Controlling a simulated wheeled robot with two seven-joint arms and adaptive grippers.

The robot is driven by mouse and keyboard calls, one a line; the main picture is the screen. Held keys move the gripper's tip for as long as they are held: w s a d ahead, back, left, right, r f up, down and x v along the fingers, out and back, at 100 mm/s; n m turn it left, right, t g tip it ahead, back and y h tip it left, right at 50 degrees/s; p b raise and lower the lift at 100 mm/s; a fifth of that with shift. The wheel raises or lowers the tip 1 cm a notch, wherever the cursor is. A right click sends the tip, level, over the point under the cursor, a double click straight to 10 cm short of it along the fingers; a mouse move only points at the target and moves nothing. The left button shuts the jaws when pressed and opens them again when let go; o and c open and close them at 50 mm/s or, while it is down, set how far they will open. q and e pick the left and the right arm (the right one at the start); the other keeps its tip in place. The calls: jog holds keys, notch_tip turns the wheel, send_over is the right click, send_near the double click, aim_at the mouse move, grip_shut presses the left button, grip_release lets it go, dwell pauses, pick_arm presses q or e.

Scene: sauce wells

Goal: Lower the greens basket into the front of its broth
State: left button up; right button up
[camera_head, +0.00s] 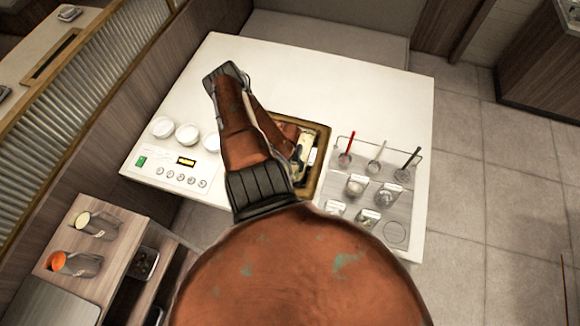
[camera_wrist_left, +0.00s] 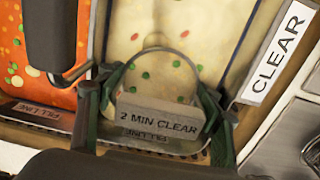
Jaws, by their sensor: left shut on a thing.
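My left gripper (camera_wrist_left: 155,120) is shut on the greens basket (camera_wrist_left: 158,112), at a grey block lettered "2 MIN CLEAR" with a thin wire arc behind it. The block lies over the near end of the pale broth (camera_wrist_left: 165,35), which has red and green bits. A "CLEAR" label (camera_wrist_left: 277,53) is on the right. In the head view the pot's brass rim (camera_head: 325,145) shows, and my left gripper is mostly hidden behind my arm. The basket's mesh, its contents and its depth in the broth cannot be told. My right gripper is not in view.
A red-orange broth (camera_wrist_left: 55,80) lies left of the pale one, across a divider. Right of the pot, a rack (camera_head: 390,152) holds several ladles beside small wells (camera_head: 369,218). White dishes (camera_head: 187,134) stand left. The far tabletop is clear.

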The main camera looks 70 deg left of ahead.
pick_arm(q)
jog(key=o, duration=1.4)
jog(key=shift+f, duration=0.1)
jog(key=shift+c, duration=1.4)
jog(key=shift+o, duration=1.1)
